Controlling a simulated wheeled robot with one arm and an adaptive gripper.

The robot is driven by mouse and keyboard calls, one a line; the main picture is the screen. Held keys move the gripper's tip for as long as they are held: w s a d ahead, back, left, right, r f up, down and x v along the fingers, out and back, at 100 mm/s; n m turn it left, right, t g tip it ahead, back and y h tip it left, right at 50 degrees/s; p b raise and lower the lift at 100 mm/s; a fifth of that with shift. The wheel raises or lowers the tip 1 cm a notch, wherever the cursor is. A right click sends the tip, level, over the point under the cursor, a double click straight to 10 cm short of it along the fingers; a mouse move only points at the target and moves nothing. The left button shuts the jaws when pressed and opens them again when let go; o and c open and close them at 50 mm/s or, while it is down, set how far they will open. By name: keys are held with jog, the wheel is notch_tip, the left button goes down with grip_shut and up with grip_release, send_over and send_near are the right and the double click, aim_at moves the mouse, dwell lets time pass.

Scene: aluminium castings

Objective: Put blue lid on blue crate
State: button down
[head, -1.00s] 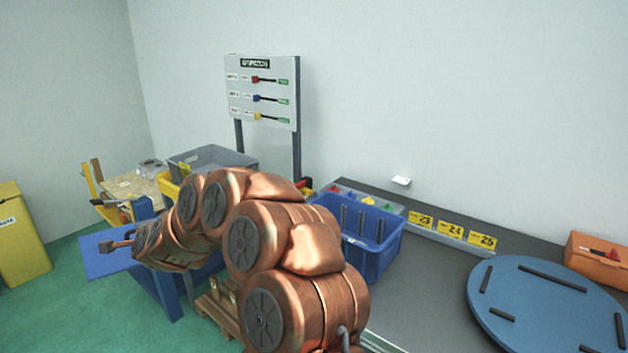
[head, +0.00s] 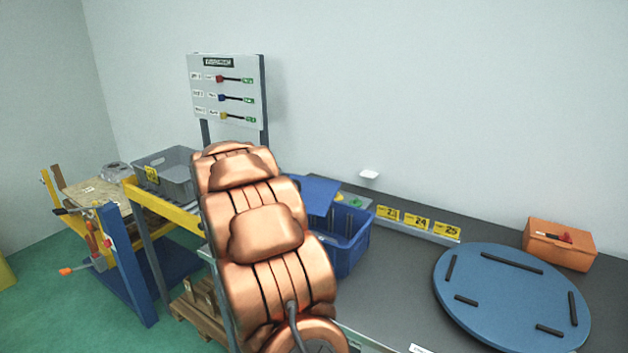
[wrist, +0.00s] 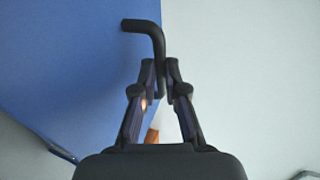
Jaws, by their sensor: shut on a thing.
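The blue lid (head: 314,193) is a flat panel at the far left part of the blue crate (head: 346,256), seen partly behind my arm in the head view. It looks raised over the crate, covering only part of the opening; whether they touch I cannot tell. In the wrist view the lid (wrist: 75,65) fills the left side, with its black bent handle (wrist: 148,27). My gripper (wrist: 163,78) is shut on this handle. My arm hides the gripper in the head view and covers the crate's left side.
The crate stands on a dark grey bench with a blue round turntable (head: 510,290) and an orange box (head: 560,245) to the right. Number plates (head: 418,222) and small coloured bins line the back.

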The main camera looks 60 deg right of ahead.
aim_at(314, 199)
jog(key=s+d+m+g, duration=0.1)
jog(key=s, duration=0.1)
jog(key=s+d+m+g, duration=0.1)
jog(key=s+d, duration=0.1)
jog(key=s, duration=0.1)
jog(key=s+d+g, duration=0.2)
jog(key=s, duration=0.1)
jog(key=shift+s+m, duration=0.1)
jog(key=shift+m, duration=0.3)
jog(key=shift+a, duration=0.1)
jog(key=shift+f, duration=0.2)
jog(key=shift+f+b, duration=2.5)
jog(key=shift+f, duration=0.2)
jog(key=shift+f+b, duration=1.1)
jog(key=shift+b, duration=0.2)
jog(key=c, duration=1.1)
grip_release()
jog(key=shift+c, duration=0.2)
jog(key=shift+a+r, duration=0.1)
jog(key=shift+a, duration=0.05)
